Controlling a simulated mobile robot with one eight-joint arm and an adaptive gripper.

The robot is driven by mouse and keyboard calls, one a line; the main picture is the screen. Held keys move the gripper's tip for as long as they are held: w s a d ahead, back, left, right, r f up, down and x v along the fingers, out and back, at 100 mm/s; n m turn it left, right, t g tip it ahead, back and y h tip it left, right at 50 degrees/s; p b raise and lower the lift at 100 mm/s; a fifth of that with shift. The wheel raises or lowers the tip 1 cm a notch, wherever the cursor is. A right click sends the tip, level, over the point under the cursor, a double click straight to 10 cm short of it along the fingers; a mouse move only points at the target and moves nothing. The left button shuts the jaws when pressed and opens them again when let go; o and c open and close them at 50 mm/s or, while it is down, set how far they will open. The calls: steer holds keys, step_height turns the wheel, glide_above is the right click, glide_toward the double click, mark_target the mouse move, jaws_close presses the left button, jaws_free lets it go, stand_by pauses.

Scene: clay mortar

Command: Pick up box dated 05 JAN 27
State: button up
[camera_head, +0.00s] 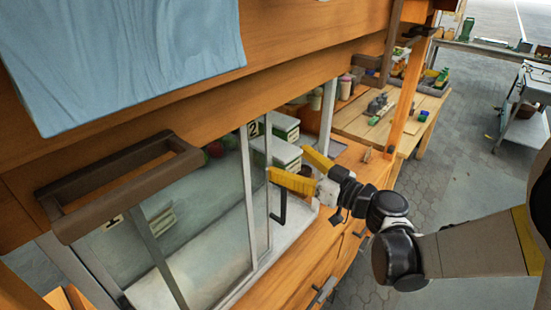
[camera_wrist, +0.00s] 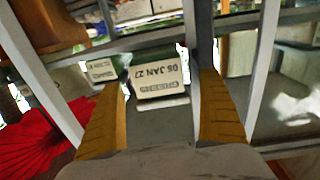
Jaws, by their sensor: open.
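In the wrist view a white and green box (camera_wrist: 158,62) shows the date 05 JAN 27 upside down on its white label. It appears between the fingers of my gripper (camera_wrist: 165,82), which are open and apart from its sides. In the head view my gripper (camera_head: 288,163) has its yellow fingers spread at the cabinet opening. White and green boxes (camera_head: 285,124) stand inside there, one behind the other. Their dates are too small to read from the head, and my fingers hide part of the nearer box.
A glass panel with a dark handle (camera_head: 283,203) stands close to my gripper. Another labelled box (camera_wrist: 102,70) is left of the dated one in the wrist view. A red object (camera_wrist: 38,130) lies at lower left. A wooden table (camera_head: 375,125) with small items stands beyond.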

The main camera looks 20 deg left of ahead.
steer(key=c, duration=1.4)
steer(key=shift+c, duration=0.3)
steer(key=shift+r, duration=0.15)
